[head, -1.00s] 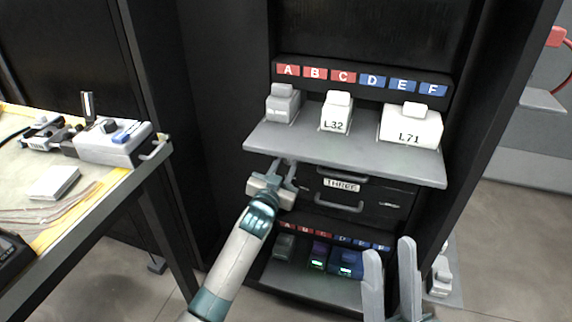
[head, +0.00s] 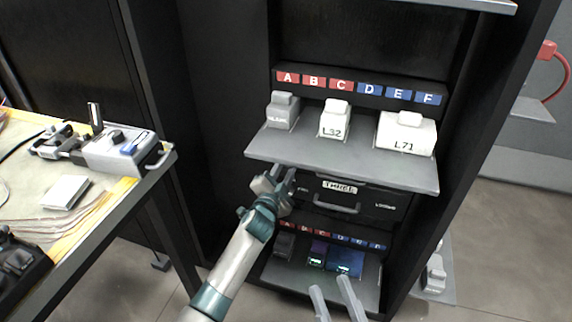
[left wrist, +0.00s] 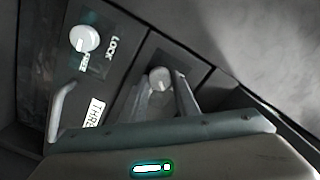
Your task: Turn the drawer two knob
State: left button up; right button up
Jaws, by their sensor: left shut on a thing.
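My left gripper (head: 281,180) reaches under the pull-out shelf to the left end of the cabinet drawers. In the left wrist view its two fingers (left wrist: 163,95) stand on either side of a pale round knob (left wrist: 159,77), shut on it. This knob is on the drawer directly above drawer THREE, the place of drawer two; its own label is hidden. Drawer THREE (head: 376,202) looks closed and has its own round knob (left wrist: 85,39) beside the word LOCK. My right gripper (head: 330,288) is at the bottom of the head view, fingers apart and empty.
The shelf (head: 340,158) juts out above the drawers and carries a grey block, L32 (head: 334,122) and L71 (head: 407,138). A lower shelf (head: 285,274) holds several dark devices. A workbench with a splicer-like device (head: 121,148) stands at left.

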pick_arm(q)
jog(key=shift+f+m+p, duration=0.1)
jog(key=shift+m+p, duration=0.6)
jog(key=shift+m, duration=4.4)
pick_arm(e)
notch_tip(320, 180, down, 6)
jog(key=w+g+h, duration=0.1)
jog(key=w+g, duration=0.2)
jog(key=shift+r+g, duration=0.25)
jog(key=shift+g, duration=0.05)
jog(key=shift+d, duration=0.1)
pick_arm(q)
jog(key=o, duration=1.1)
jog(key=shift+c, duration=0.2)
jog(key=shift+s, duration=0.15)
